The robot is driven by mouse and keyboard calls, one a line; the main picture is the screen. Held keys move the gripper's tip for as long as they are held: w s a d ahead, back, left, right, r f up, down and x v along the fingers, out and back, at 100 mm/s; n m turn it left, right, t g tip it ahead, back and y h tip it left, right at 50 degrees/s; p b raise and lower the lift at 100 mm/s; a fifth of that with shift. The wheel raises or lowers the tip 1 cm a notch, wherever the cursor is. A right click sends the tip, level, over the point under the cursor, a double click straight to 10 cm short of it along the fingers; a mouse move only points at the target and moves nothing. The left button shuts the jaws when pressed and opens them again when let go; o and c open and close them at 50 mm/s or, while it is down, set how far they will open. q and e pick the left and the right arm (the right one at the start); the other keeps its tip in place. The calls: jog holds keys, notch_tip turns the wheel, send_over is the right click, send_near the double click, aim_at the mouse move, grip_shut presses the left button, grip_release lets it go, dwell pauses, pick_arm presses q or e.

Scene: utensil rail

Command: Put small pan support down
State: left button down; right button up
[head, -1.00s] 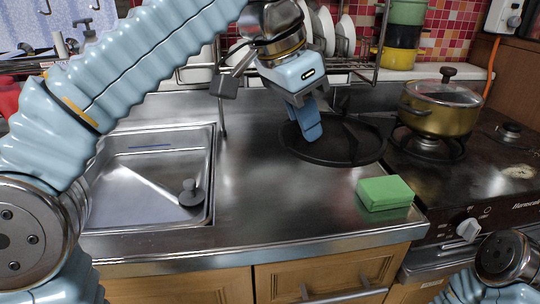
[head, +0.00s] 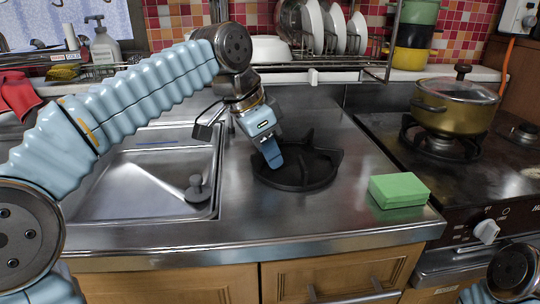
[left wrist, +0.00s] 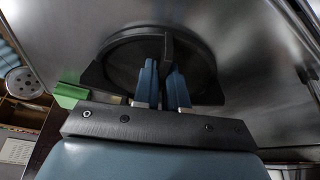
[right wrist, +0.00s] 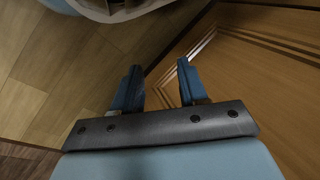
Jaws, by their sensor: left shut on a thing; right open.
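The small pan support (head: 318,170), a black round ring with prongs, is over the steel counter between the sink and the stove. It looks level and at or just above the counter; I cannot tell whether it touches. My left gripper (head: 272,160) points down, shut on its near-left part. In the left wrist view, the fingers (left wrist: 163,75) close at a prong of the dark pan support (left wrist: 120,57). My right gripper (right wrist: 158,78) is open and empty, low in front of wooden cabinet doors; its fingers are out of the head view.
A green sponge (head: 398,190) lies on the counter to the right. The sink (head: 140,180) is at the left, with a dark stopper (head: 197,188). A lidded brass pot (head: 455,108) stands on the stove at right. A dish rack (head: 330,62) is behind. Counter in front is clear.

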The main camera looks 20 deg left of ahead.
pick_arm(q)
jog(key=shift+f, duration=0.15)
jog(key=c, duration=1.2)
grip_release()
jog(key=shift+r, duration=0.3)
jog(key=p+v, duration=0.3)
jog(key=v, duration=0.8)
jog(key=shift+s+a+r, duration=0.15)
jog(key=shift+s+r, duration=0.05)
jog(key=shift+r, duration=0.15)
